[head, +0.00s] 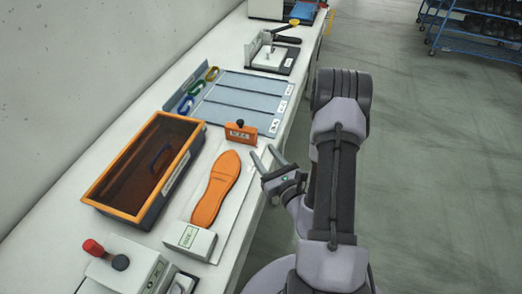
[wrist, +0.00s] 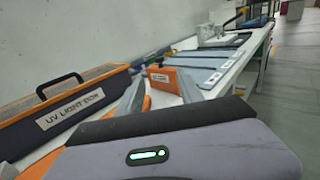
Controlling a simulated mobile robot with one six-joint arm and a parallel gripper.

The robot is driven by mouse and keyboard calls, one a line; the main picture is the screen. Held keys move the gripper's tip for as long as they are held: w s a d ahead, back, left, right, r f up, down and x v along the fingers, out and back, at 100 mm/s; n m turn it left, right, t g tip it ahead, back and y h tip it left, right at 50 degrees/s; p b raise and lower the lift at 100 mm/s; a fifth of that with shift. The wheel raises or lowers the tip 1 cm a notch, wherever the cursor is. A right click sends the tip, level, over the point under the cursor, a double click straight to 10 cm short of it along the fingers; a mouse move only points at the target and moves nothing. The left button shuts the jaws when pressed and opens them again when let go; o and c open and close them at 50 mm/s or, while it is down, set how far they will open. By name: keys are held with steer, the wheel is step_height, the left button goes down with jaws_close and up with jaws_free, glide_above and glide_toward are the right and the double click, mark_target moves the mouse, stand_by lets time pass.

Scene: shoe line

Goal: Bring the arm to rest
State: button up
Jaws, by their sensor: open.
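My gripper (head: 263,152) is open and empty. In the head view it is at the bench's front edge, just right of an orange shoe sole (head: 217,188), and apart from it. My arm is folded, with its elbow up, at the right of the bench. In the wrist view the two grey fingers of my gripper (wrist: 160,90) stand apart with nothing between them. They point along the bench, and the body of my gripper hides much of the lower view.
The bench (head: 228,258) holds a UV light box (head: 150,213), an orange block (head: 241,132), a blue-grey panel (head: 240,103) with coloured loops (head: 196,87), and a clamp device (head: 272,57). A red-knobbed device (head: 125,265) stands near. Floor at right is clear up to a blue rack (head: 470,40).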

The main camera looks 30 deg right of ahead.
steer(key=s+a+r+n+g+y, duration=0.1)
steer(key=a+r+n+g+y, duration=0.2)
steer(key=a+r+n+y, duration=0.75)
steer(key=s+a+r+n+g+y, duration=0.1)
steer(key=a+r+n+g+y, duration=0.35)
steer(key=a, duration=0.85)
steer(key=s+a+n+g+b, duration=0.1)
steer(key=s+a+n+g, duration=0.8)
steer(key=s+n, duration=0.25)
steer(key=s+d+f+n+h, duration=0.1)
steer(key=s+d+n+h, duration=0.4)
steer(key=s+h, duration=0.15)
steer(key=w+d+r+n+t+h, duration=0.1)
steer(key=w+d+r+t+h, duration=0.2)
steer(key=d+r+t+h, duration=0.1)
steer(key=shift+d, duration=0.7)
